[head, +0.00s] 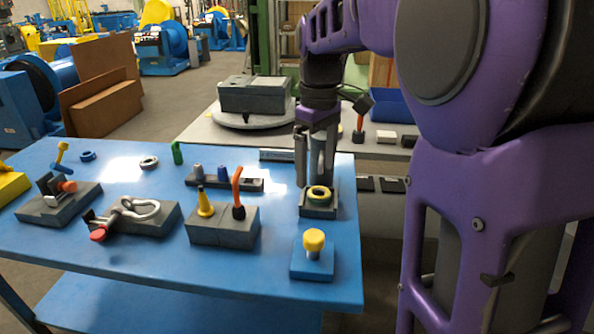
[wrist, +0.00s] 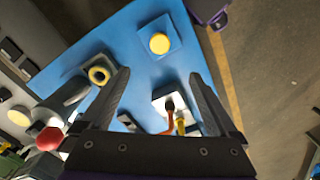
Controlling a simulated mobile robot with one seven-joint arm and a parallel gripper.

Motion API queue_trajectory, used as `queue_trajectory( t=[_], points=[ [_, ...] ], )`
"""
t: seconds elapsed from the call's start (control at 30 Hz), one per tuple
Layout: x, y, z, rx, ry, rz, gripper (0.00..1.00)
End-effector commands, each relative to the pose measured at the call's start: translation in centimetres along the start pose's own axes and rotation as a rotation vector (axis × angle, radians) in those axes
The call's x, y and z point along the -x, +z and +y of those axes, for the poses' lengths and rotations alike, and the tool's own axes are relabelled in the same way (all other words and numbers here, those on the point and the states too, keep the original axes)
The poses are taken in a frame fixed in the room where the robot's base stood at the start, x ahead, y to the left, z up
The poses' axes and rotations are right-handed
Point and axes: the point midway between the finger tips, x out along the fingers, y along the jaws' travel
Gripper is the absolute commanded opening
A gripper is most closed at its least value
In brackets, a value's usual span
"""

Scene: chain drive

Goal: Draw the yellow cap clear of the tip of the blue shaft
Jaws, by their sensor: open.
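A yellow cap (head: 314,240) sits on top of a short grey-looking post on a square blue base (head: 312,268), at the table's front right. The cap also shows from above in the wrist view (wrist: 159,43), where it hides the post. I cannot make out a blue shaft under it. My gripper (head: 316,178) points down behind the cap, over or close to a yellow ring (head: 319,193) in a grey holder. In the wrist view my gripper (wrist: 158,76) is open, its fingers wide apart with nothing held between them. The cap lies beyond the fingertips.
A grey block (head: 222,230) with a yellow cone and an orange-handled piece stands left of the cap. A dark rack (head: 224,183) holds small posts behind it. A shackle on a grey block (head: 128,216) lies farther left. Bare blue table (head: 265,275) surrounds the cap's base.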

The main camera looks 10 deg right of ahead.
Motion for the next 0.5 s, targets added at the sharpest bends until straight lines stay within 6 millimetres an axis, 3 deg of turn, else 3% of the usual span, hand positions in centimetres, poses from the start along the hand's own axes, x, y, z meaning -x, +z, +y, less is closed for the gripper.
queue_trajectory(
  t=[0.17,0.5],
  points=[
    [-2.3,0.0,-0.1,0.0,-0.003,-0.003,0.95],
    [-9.1,0.1,0.0,0.001,-0.002,-0.004,0.95]
  ],
)
